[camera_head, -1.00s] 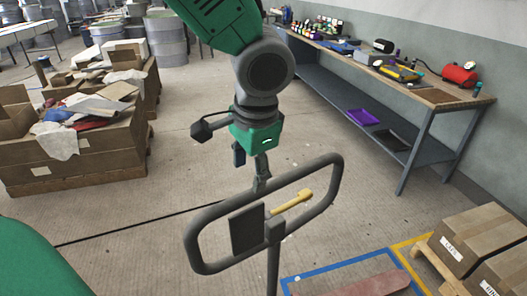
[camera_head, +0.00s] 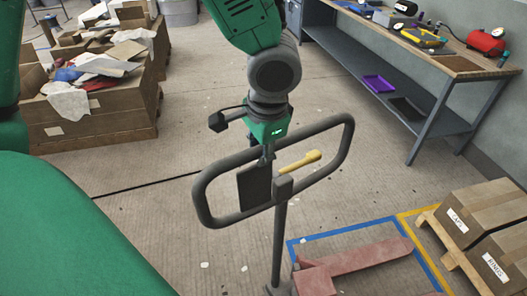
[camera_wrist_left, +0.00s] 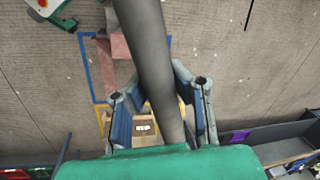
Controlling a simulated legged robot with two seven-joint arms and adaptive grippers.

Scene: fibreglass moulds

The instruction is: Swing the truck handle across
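The truck handle (camera_head: 206,212) is a dark grey rounded loop on a thin upright post, with a flat dark plate and a yellow lever (camera_head: 299,162) inside it. It stands tilted in the middle of the head view. My left gripper (camera_head: 268,153) is at the loop's far bar. In the left wrist view the grey bar (camera_wrist_left: 148,45) runs between the two fingers of my left gripper (camera_wrist_left: 160,88), which lean in against it from both sides. The red pallet truck (camera_head: 350,262) shows below, its base partly cut off. My right gripper is not in view.
Boxes (camera_head: 478,218) on a wooden pallet stand right of the truck. A workbench (camera_head: 440,61) stands at the back right and filled cartons (camera_head: 90,128) at the left.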

